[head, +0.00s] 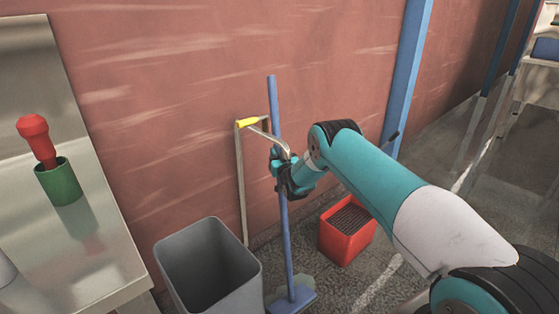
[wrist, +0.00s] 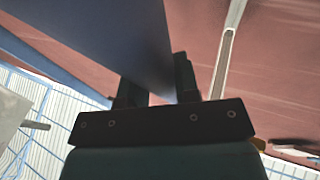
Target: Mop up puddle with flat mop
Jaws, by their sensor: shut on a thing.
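A flat mop with a long blue handle (head: 273,110) stands nearly upright near the red wall. Its flat blue head (head: 292,300) is on the floor at the bottom of the picture. A greyish patch that looks like the puddle (head: 307,284) shows beside the mop head; its full extent is hidden. My gripper (head: 279,174) is shut on the handle around its middle. In the wrist view the blue handle (wrist: 120,40) runs between the two dark fingers (wrist: 158,88).
A grey bin (head: 207,265) stands left of the mop. A red bucket with a dark grate (head: 347,231) stands to the right. A frame with a yellow-topped bar (head: 242,180) is behind the handle. A steel bench (head: 100,225) holding a green cup (head: 60,183) is at left.

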